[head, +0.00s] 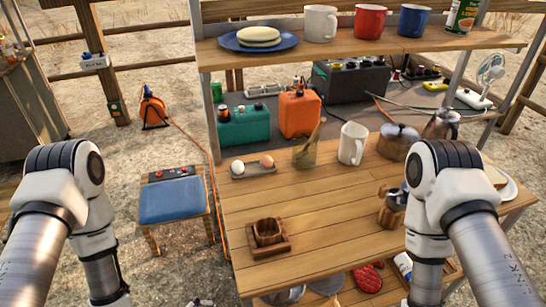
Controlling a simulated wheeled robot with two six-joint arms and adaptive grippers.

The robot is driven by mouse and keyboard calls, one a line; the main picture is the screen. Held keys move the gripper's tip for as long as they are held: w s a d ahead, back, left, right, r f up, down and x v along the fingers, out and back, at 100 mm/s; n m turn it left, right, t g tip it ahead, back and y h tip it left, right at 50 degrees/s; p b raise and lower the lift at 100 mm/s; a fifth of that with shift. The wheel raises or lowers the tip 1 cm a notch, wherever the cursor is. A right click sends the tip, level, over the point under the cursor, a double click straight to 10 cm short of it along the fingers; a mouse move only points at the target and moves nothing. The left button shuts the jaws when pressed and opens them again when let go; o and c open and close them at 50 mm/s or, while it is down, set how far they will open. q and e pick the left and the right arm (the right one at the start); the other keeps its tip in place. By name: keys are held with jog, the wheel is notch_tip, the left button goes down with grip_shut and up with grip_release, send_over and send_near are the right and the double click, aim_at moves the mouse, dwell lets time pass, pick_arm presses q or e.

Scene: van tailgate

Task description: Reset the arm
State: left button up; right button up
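My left arm (65,180) comes in from the left and bends down beside the wooden table's left side, over the ground. My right arm (445,180) comes in from the right and bends down in front of the table's right part. Both forearms run down out of the bottom of the head view. Neither gripper shows, so I cannot see whether they are open or hold anything.
A wooden grinder (391,216) stands close to my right arm. A blue-seated stool (175,201) stands near my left arm.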

pick_arm(q)
jog(key=s+a+f+m+g+y, duration=0.4)
jog(key=s+a+m+y, duration=0.3)
jog(key=m, duration=0.9)
jog(key=s+a, duration=0.2)
jog(key=s, duration=0.1)
jog(key=shift+a+f+m+g+y, duration=0.25)
jog(key=shift+a+m+g+y, duration=0.05)
jog(key=shift+a+y, duration=0.1)
